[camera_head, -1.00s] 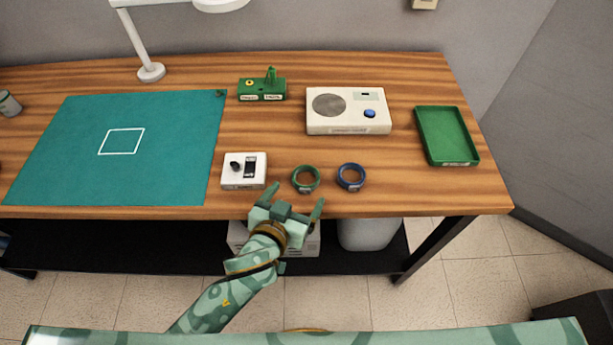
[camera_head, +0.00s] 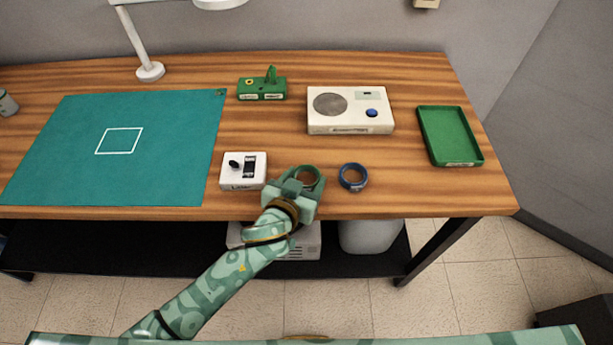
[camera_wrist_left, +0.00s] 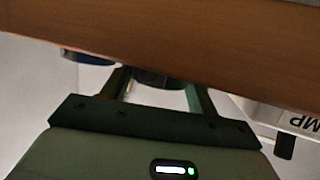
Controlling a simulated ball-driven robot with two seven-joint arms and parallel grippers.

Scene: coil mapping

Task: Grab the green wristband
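The green wristband (camera_head: 318,177) lies near the front edge of the wooden table, its near side partly hidden by my left gripper (camera_head: 299,180). In the left wrist view a dark curved piece of the wristband (camera_wrist_left: 150,80) shows between the two spread fingers of my left gripper (camera_wrist_left: 158,90). The fingers are open, one on each side of it; I cannot tell whether either touches it. My right gripper is in neither view.
A blue wristband (camera_head: 352,177) lies close on the right. A white box with a black switch (camera_head: 243,171) is close on the left. Behind are a green fixture (camera_head: 262,88) and a white device (camera_head: 350,110). A green tray (camera_head: 449,136) is at the right, a teal mat (camera_head: 170,150) at the left.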

